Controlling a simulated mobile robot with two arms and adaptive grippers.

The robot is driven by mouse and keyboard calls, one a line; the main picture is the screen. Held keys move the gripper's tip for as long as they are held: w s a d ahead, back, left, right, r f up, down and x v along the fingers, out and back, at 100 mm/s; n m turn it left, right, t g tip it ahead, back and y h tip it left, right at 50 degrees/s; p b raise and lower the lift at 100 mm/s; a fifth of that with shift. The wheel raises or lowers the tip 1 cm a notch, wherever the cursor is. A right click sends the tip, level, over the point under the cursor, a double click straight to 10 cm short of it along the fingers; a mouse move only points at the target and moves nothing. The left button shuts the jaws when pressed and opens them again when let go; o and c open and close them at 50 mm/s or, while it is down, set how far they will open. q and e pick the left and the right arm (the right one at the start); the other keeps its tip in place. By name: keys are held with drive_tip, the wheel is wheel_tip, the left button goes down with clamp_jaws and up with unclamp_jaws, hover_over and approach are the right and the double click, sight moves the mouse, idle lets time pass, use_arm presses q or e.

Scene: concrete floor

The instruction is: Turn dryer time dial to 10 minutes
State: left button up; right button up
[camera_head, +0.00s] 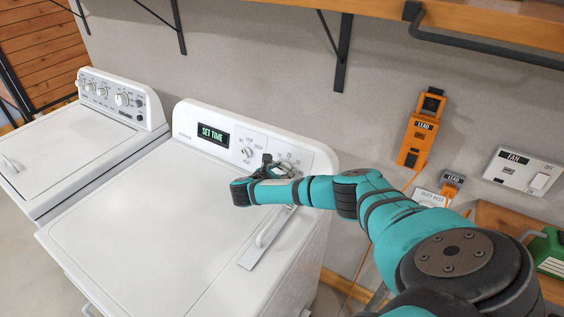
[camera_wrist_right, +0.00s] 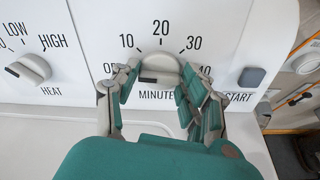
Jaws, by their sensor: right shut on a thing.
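The white dryer (camera_head: 150,235) has a panel with a lit "SET TIME" display (camera_head: 213,134). The time dial (camera_wrist_right: 157,62) is a white knob ringed by OFF, 10, 20, 30 and 40, with MINUTES below it. A dark mark shows low on the knob, left of its middle; its exact setting is hard to read, as fingers cover part of the knob's sides. My right gripper (camera_head: 268,164) is at the right part of the panel. In the right wrist view its fingers (camera_wrist_right: 157,82) are shut on the time dial, one on each side. My left gripper is out of view.
The heat knob (camera_wrist_right: 30,69) is left of the time dial, and a grey START button (camera_wrist_right: 251,77) is right of it. A washer (camera_head: 60,155) stands left of the dryer. A wooden shelf (camera_head: 490,20) is above.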

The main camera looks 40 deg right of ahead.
drive_tip(key=m, duration=0.3)
drive_tip(key=shift+s+m, duration=0.1)
drive_tip(key=shift+m, duration=0.2)
drive_tip(key=shift+f+m+t+b, duration=0.1)
drive_tip(key=shift+m+t+b, duration=0.25)
drive_tip(key=shift+m, duration=1.65)
drive_tip(key=o, duration=1.2)
drive_tip(key=shift+a, duration=0.1)
drive_tip(key=v, duration=1.2)
